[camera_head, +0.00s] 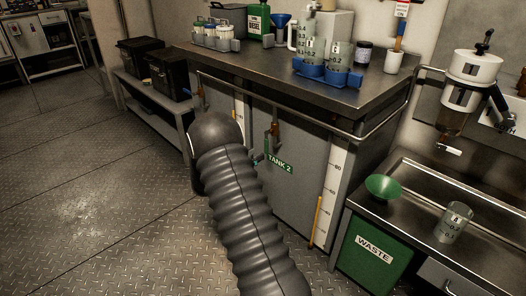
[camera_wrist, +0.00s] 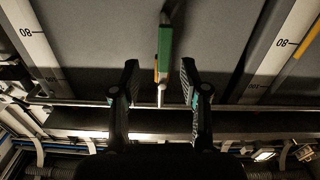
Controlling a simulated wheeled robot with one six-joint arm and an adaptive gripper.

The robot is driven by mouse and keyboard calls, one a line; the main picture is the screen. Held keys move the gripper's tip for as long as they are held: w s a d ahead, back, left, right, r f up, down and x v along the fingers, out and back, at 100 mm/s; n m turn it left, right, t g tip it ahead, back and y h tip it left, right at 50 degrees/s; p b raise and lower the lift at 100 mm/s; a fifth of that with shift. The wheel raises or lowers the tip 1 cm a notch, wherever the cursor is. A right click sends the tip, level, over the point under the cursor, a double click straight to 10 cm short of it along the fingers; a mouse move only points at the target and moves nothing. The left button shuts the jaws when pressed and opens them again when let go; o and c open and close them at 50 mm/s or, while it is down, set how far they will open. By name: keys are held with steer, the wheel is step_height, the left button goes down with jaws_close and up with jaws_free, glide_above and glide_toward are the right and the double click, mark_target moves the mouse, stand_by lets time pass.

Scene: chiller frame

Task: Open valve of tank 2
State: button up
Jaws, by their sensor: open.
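Tank 2 (camera_head: 300,195) is a grey tank under the metal workbench, with a green "TANK 2" label (camera_head: 279,163) on its front. No contact shows. In the head view my dark sleeved arm hides most of the gripper.
A metal rail (camera_head: 290,112) runs along the bench front above the tanks. A level scale (camera_head: 331,190) stands right of the valve. A sink unit with a green funnel (camera_head: 383,187) and a green waste bin (camera_head: 372,255) is at right. Open floor lies left.

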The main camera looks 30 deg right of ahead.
steer(key=shift+s+a, duration=0.25)
steer(key=shift+a, duration=0.9)
steer(key=shift+s+a, duration=0.2)
steer(key=shift+a, duration=0.9)
